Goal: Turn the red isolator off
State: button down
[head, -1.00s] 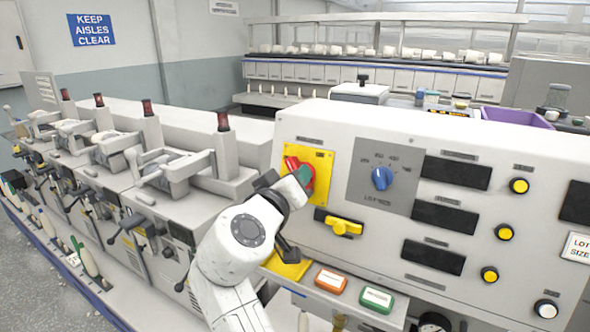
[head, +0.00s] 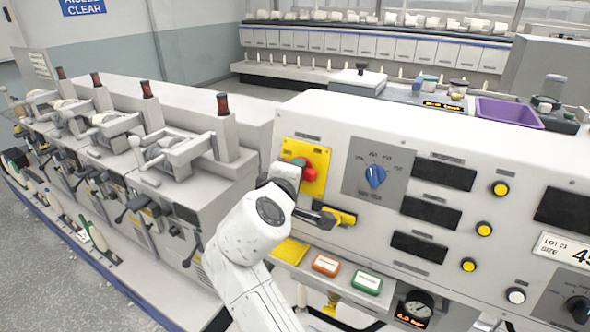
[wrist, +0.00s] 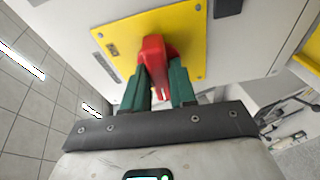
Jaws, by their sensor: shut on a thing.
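The red isolator (head: 306,168) is a red handle on a yellow plate (head: 318,160) at the left end of the white control panel. In the head view my arm and gripper (head: 289,174) partly cover it. In the wrist view the red handle (wrist: 153,58) stands out from the yellow plate (wrist: 190,32). The green fingers of my gripper (wrist: 160,85) are on either side of the handle and shut on it. The handle's far end at the plate shows; its sides between the fingers are partly hidden.
A blue rotary knob (head: 375,176) is right of the isolator. A yellow handle (head: 338,216) on a black mount sits just below, close to my wrist. Machine units with red-topped posts (head: 224,104) stand at left.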

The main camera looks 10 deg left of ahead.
jog(key=shift+a+n, duration=0.1)
jog(key=shift+n, duration=0.4)
jog(key=c, duration=1)
grip_release()
jog(key=shift+s, duration=0.15)
jog(key=b+v, duration=0.2)
jog(key=v, duration=0.8)
jog(key=shift+s+r+b, duration=0.15)
jog(key=shift+s+b, duration=0.1)
jog(key=shift+b, duration=0.05)
